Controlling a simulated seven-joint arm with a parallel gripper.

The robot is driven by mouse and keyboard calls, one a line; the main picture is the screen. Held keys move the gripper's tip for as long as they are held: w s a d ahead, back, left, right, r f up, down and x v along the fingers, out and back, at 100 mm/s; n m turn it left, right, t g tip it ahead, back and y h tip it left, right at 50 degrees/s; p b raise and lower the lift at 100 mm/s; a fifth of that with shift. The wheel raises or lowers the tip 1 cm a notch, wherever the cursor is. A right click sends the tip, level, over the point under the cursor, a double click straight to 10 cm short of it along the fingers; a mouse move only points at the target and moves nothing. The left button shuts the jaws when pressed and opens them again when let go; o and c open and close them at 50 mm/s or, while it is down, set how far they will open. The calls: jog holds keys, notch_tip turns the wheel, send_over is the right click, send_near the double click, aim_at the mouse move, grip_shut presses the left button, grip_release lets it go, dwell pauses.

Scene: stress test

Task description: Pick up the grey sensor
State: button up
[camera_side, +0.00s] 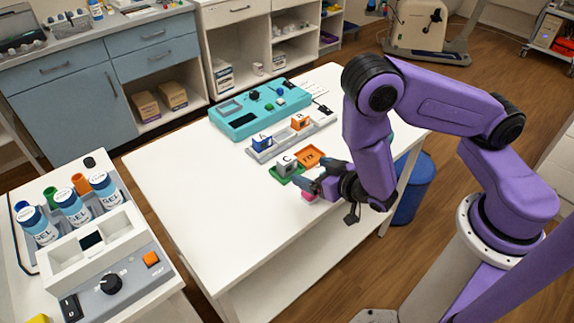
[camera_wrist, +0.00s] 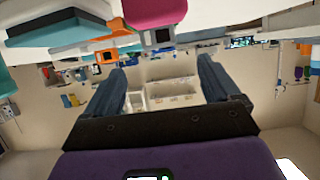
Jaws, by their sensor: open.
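A small grey block marked C (camera_side: 287,162) sits on a green base on the white table in the side view; it appears to be the grey sensor. My gripper (camera_side: 316,178) is close by, to its right and nearer the table's front edge, apart from it. In the wrist view my gripper (camera_wrist: 165,72) shows two dark blue fingers spread apart, with nothing between them. I cannot pick out the grey block for certain in the wrist view.
An orange tray (camera_side: 309,157) lies just behind my gripper, and a pink piece (camera_side: 308,196) lies under it. A blue block A (camera_side: 262,141) and orange block B (camera_side: 299,122) stand on a pale rack behind. A teal device (camera_side: 240,121) is farther back. The table's left half is clear.

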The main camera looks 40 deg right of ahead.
aim_at(291, 163)
jog(key=shift+x, duration=4.35)
jog(key=shift+d+r, duration=0.1)
jog(key=shift+c, duration=0.3)
jog(key=c, duration=1.1)
jog(key=shift+c, duration=0.2)
jog(key=shift+r, duration=0.15)
